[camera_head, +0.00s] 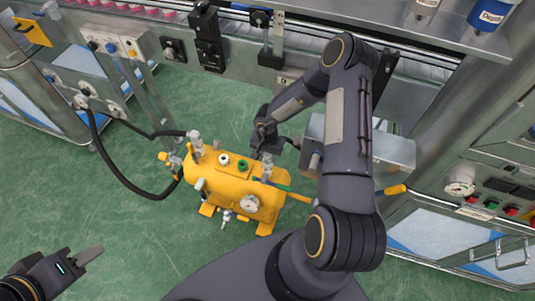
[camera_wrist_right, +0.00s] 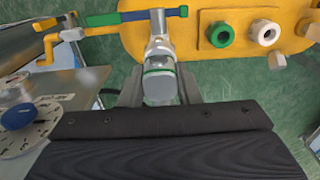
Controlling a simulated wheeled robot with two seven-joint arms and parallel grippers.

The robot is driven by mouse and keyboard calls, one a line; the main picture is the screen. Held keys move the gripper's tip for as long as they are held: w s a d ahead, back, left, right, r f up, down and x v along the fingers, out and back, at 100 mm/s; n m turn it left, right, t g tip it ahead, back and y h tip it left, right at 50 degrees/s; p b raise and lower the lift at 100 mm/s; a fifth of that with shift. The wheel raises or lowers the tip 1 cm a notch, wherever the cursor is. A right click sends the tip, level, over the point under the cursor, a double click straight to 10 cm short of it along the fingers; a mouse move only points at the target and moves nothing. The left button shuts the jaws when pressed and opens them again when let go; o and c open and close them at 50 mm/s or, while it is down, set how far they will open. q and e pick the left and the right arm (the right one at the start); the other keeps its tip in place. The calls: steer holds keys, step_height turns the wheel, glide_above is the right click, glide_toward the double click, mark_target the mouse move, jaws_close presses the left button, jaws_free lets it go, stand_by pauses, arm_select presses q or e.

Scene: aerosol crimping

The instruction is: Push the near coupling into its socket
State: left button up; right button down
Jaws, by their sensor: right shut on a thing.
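The yellow tank (camera_head: 235,188) stands on the green floor with valves and fittings on top. My right gripper (camera_head: 264,151) is at the tank's upper right end, beside a grey valve. In the right wrist view, its fingers (camera_wrist_right: 160,90) are shut on a grey metal coupling with a green ring (camera_wrist_right: 159,86). The coupling is in line with a metal fitting (camera_wrist_right: 158,48) under a green and blue handle (camera_wrist_right: 137,15). I cannot tell whether it is seated. My left gripper (camera_head: 88,256) is empty at the lower left, far from the tank; its opening is unclear.
A black hose (camera_head: 118,180) loops from the panel at left to the tank's left end. Machine frames and a conveyor line the back.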

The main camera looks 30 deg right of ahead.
stand_by(0.4)
steer(key=shift+p, duration=0.55)
stand_by(0.4)
steer(key=shift+p, duration=0.4)
steer(key=shift+f, duration=0.5)
stand_by(0.3)
stand_by(0.6)
steer(key=shift+p, duration=0.45)
stand_by(0.3)
